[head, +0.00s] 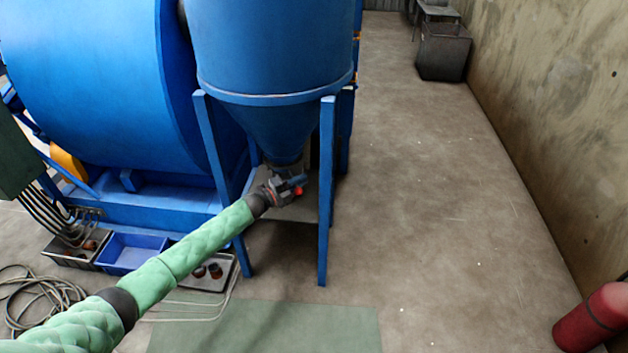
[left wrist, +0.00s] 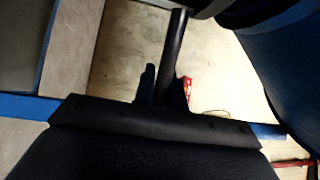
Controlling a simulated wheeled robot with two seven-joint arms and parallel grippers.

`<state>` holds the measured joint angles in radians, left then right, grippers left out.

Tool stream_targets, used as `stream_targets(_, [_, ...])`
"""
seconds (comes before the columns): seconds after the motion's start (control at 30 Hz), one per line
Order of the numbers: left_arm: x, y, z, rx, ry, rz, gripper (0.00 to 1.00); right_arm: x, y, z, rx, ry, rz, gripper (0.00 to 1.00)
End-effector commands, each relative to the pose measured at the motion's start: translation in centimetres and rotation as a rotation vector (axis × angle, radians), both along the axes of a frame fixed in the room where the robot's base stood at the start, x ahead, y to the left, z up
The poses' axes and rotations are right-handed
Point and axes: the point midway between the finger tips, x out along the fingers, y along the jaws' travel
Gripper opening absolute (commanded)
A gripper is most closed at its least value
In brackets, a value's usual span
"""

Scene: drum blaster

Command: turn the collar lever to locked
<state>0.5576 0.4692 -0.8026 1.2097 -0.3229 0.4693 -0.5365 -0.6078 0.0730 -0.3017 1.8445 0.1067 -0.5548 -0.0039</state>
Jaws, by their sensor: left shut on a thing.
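The collar at the bottom of the blue hopper cone (head: 275,128) is mostly hidden behind my left gripper (head: 291,186) in the head view. A small red piece (head: 299,191) shows beside the fingers. In the left wrist view, the collar lever (left wrist: 174,55) is a dark straight bar running down from a dark rounded part at the top edge. My left gripper (left wrist: 163,92) is shut on the lower end of this lever. Its fingers stand on either side of the bar. The lock marks, if any, cannot be seen. My right gripper is in neither view.
Blue hopper legs (head: 327,190) stand close around the gripper. A large blue drum (head: 90,80) is at left. Bins, including a blue one (head: 128,247), and cables lie on the floor. A red cylinder (head: 592,318) is at lower right.

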Motion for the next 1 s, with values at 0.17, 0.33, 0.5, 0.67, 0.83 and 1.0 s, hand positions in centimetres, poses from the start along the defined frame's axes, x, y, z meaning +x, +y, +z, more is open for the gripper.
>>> stream_targets(0.17, [-0.7, 2.2, -0.4, 0.005, 0.0, -0.081, 0.0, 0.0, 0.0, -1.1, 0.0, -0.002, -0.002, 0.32])
stream_targets(0.33, [-1.1, 3.2, -0.3, 0.003, 0.0, -0.148, 0.0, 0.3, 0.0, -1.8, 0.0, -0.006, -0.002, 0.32])
stream_targets(0.5, [-1.4, 3.7, -0.3, 0.002, 0.0, -0.194, 0.0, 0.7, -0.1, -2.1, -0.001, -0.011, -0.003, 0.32])
stream_targets(0.67, [-1.5, 3.9, -0.2, 0.001, 0.001, -0.211, 0.0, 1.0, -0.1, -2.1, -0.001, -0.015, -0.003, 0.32])
stream_targets(0.83, [-1.5, 3.9, -0.2, 0.001, 0.0, -0.213, 0.0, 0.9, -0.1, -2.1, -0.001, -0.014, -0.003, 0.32])
stream_targets(1.0, [-1.5, 3.9, -0.2, 0.001, 0.0, -0.213, 0.0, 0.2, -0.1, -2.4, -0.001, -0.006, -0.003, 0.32])
